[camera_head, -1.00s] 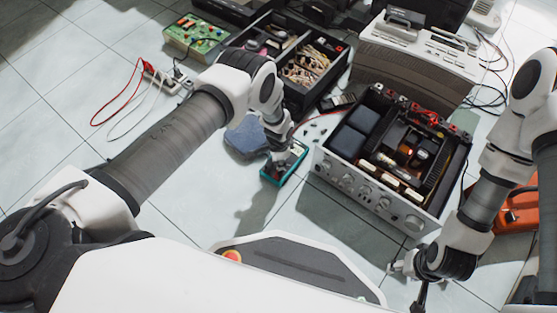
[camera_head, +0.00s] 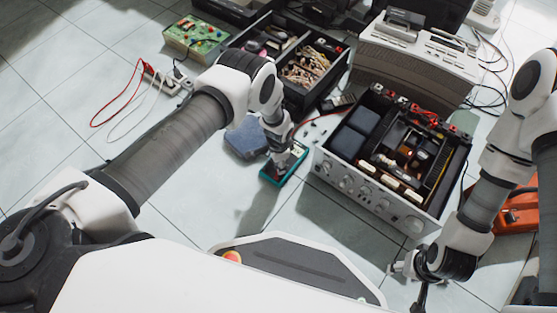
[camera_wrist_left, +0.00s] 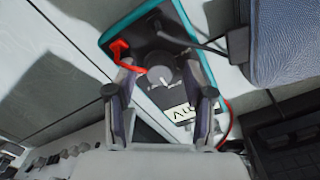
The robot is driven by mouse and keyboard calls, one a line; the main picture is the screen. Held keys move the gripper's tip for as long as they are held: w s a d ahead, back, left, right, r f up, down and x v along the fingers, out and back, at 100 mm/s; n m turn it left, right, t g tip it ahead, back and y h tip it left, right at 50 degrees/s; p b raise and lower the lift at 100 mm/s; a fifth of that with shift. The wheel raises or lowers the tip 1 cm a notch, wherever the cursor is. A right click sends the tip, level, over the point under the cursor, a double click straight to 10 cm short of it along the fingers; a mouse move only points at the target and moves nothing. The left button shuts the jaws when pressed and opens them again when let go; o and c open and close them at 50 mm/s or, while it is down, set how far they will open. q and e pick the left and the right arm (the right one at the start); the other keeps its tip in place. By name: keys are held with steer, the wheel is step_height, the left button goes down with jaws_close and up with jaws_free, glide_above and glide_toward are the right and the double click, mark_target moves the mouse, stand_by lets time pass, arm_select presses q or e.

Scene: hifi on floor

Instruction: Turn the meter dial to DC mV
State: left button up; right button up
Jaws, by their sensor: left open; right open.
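The meter (camera_head: 284,164) is a dark unit in a teal case on the tiled floor, left of the opened hi-fi unit. In the left wrist view the meter (camera_wrist_left: 120,37) shows a grey round dial (camera_wrist_left: 161,77) with a white mark, and a small display with dark characters. My left gripper (camera_head: 279,160) is over the meter. In the left wrist view the left gripper (camera_wrist_left: 160,72) is open, with one finger on each side of the dial; I cannot tell whether they touch it. My right gripper (camera_head: 405,277) is away from the meter, at the lower right; its fingers are hard to make out.
The opened hi-fi unit (camera_head: 346,180) stands close to the right of the meter. A black parts box (camera_head: 335,75) is behind. A red lead (camera_wrist_left: 122,50) plugs into the meter. Floor in front is clear.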

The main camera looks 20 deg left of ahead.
arm_select(q)
step_height(320, 180, up, 12)
stand_by(0.3)
stand_by(0.3)
